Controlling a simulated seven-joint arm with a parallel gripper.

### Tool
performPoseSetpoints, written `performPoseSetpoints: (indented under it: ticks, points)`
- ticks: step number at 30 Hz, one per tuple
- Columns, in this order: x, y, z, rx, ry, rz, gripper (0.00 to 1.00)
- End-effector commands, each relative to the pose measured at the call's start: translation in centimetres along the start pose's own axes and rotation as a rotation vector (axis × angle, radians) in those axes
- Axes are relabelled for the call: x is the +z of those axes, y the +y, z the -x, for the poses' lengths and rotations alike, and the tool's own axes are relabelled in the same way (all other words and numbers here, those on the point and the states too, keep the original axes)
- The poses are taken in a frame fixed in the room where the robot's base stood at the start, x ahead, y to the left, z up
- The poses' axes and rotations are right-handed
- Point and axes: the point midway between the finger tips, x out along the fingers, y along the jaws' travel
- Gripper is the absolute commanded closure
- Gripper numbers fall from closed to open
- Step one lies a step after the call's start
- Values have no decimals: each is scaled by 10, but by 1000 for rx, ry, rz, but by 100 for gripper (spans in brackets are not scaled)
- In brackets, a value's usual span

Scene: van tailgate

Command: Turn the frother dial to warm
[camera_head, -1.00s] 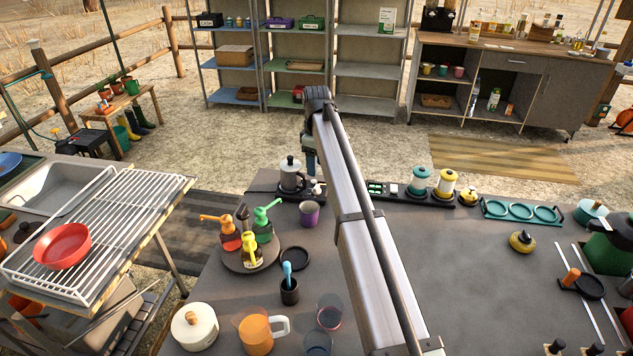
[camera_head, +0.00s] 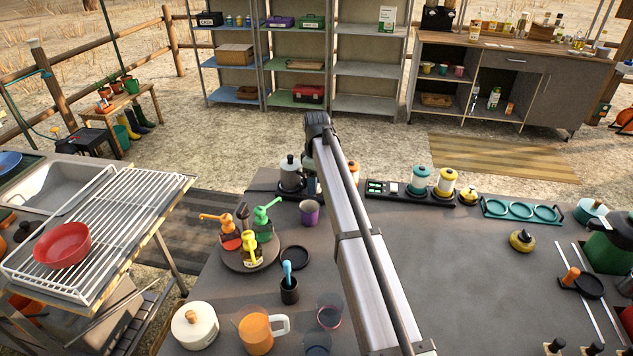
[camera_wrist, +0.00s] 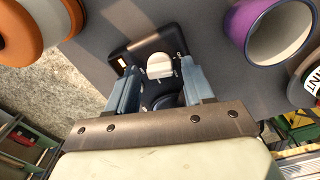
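The frother (camera_head: 290,175), a pale jug with a dark lid on a black base, stands at the table's back edge in the head view. My gripper (camera_wrist: 160,74) is open over its right side, and my arm hides the dial in the head view. In the wrist view, a white knob, apparently the dial (camera_wrist: 159,65), shows on the black base (camera_wrist: 148,40) between my two blue-grey fingers. The fingers stand apart on either side of it. I cannot tell whether either one touches it. The dial's markings are not readable.
A purple mug (camera_head: 309,212) stands close in front of the frother; it also shows in the wrist view (camera_wrist: 280,30). An orange jar (camera_head: 353,172) is just right of my arm. A round rack of colourful pump bottles (camera_head: 240,262) stands front left.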

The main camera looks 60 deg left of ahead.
Motion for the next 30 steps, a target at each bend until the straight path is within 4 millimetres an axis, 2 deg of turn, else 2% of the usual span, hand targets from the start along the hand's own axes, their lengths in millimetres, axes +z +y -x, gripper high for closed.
performPoseSetpoints:
  ticks: [2, 15, 30]
  points:
    - [0, 0, 0, 0, 0, 0, 56]
    - [0, 0, 0, 0, 0, 0, 98]
    - [0, 0, 0, 0, 0, -10, 100]
